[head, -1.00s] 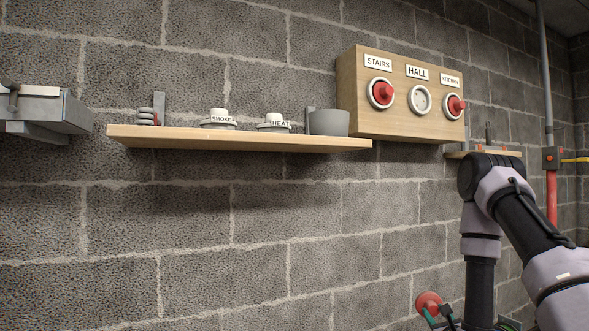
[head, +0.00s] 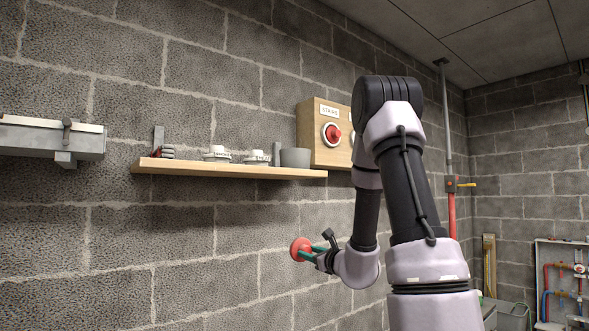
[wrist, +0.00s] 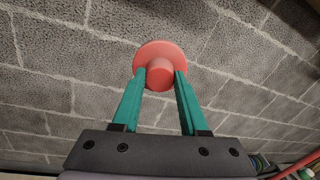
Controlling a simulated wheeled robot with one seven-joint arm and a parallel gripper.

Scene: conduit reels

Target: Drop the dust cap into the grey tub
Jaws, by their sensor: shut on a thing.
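My gripper (head: 310,254) is shut on a red dust cap (head: 300,248), a round disc with a stub in the middle. In the wrist view the green fingers (wrist: 160,82) pinch the cap's stub, and its flange (wrist: 159,50) faces the block wall. The inside of the tub is hidden from this low angle.
The wooden shelf (head: 240,171) also holds two white labelled fittings (head: 216,153) and a small stack (head: 162,152) at its left end. A wooden board (head: 314,140) with a STAIRS label and red cap is right of the tub, partly behind my arm. The wall below the shelf is clear.

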